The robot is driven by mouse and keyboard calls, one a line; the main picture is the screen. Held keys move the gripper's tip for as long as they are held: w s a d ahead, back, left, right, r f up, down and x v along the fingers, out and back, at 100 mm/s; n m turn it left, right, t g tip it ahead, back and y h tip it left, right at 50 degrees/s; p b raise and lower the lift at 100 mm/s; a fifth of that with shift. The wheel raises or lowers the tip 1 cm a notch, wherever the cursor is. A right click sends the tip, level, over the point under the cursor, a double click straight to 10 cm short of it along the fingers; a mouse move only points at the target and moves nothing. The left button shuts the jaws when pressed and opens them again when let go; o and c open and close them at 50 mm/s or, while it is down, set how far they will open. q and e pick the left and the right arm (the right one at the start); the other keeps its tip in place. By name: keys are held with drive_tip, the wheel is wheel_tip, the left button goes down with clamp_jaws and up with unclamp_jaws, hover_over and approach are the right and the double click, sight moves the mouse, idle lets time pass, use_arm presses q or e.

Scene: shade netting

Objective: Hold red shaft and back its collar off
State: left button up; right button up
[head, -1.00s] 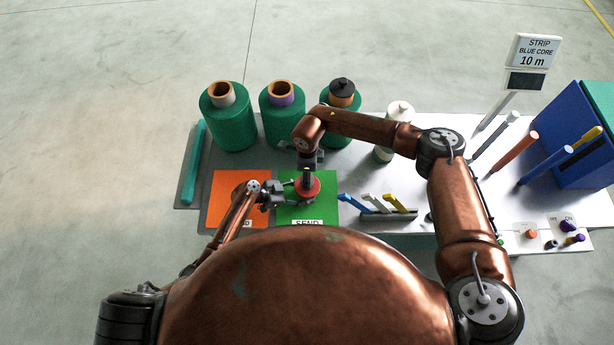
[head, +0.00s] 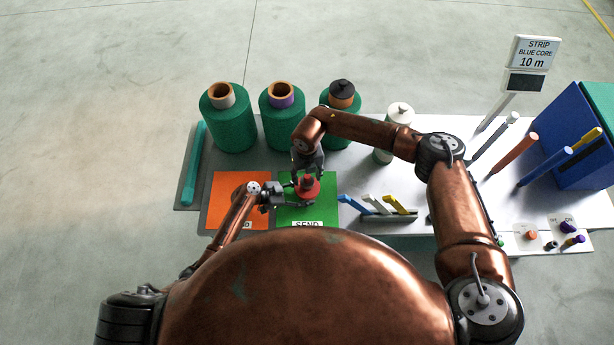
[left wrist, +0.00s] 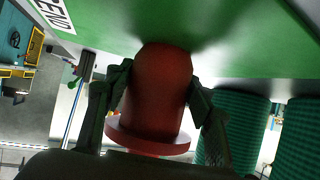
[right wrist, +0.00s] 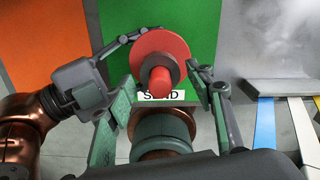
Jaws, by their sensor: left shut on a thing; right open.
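The red shaft (head: 307,190) stands upright over the green SEND mat (head: 329,210). In the left wrist view its thick red body (left wrist: 157,95) sits between the fingers of my left gripper (left wrist: 160,100), which is shut on it; a wide flange shows below. In the right wrist view a red disc with a narrower red stem (right wrist: 161,78) shows from above. My right gripper (right wrist: 160,95) is open, one finger on each side of the red piece; I cannot tell whether they touch it. I cannot make out the collar's seam.
An orange mat (head: 226,190) lies left of the green one. Green net rolls (head: 228,130) stand behind. A rack with blue, white and yellow levers (head: 388,216) is close on the right. Upright rods (head: 512,153) and a blue bin (head: 580,150) are farther right.

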drive_tip(key=m, duration=0.2)
drive_tip(key=shift+m, duration=0.3)
drive_tip(key=shift+f, duration=0.15)
drive_tip(key=shift+f, duration=1.1)
clamp_jaws()
